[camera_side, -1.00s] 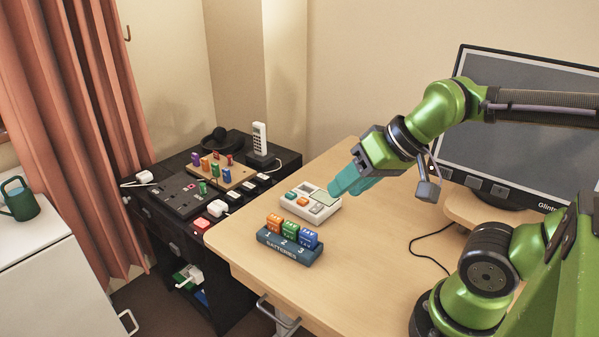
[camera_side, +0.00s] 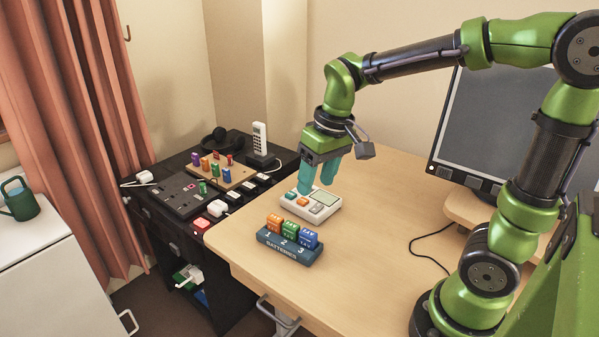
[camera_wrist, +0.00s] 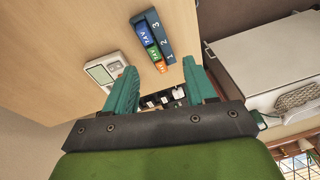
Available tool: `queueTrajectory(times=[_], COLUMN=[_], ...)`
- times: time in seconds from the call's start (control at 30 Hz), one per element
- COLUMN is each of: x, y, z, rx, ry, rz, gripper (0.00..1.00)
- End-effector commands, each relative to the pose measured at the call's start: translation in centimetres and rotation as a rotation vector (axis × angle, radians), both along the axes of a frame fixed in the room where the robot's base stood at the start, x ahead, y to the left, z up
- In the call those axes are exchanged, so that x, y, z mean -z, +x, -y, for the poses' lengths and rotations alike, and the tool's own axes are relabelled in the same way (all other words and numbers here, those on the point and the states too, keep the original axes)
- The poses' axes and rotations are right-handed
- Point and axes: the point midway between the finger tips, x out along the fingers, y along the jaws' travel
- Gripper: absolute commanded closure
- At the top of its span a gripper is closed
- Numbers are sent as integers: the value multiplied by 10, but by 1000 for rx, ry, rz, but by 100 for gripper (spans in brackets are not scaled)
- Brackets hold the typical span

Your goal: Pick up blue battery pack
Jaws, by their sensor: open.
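The blue battery pack (camera_side: 308,238) sits in slot 3 of the dark battery holder (camera_side: 284,254), at its right end beside a green pack (camera_side: 290,231) and an orange pack (camera_side: 273,223). In the wrist view the blue pack (camera_wrist: 143,33) is at the upper middle, in the holder (camera_wrist: 157,40). My gripper (camera_side: 318,180) has teal fingers, apart and empty, pointing down above the white device, behind the holder in the side view. In the wrist view the open fingers (camera_wrist: 160,76) lie below the holder, with nothing between them touching.
A white device (camera_side: 318,206) with a screen and buttons lies on the desk just behind the holder. A monitor (camera_side: 500,130) stands on the right. A black side table (camera_side: 170,225) holds a colored peg board and a phone.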

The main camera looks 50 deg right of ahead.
Motion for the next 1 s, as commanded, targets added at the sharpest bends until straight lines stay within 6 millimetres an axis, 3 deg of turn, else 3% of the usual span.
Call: queueTrajectory(times=[0.2,0.3,0.37,0.8,1.0], x=[7,-1,4,91,114], y=[34,33,31,30,31], z=[18,21,21,20,20], rx=[-156,-207,-223,-225,-224], ry=[-87,-102,-100,-98,-99], rz=[-159,-174,-185,-186,-181], gripper=[45,45,45,45,45])
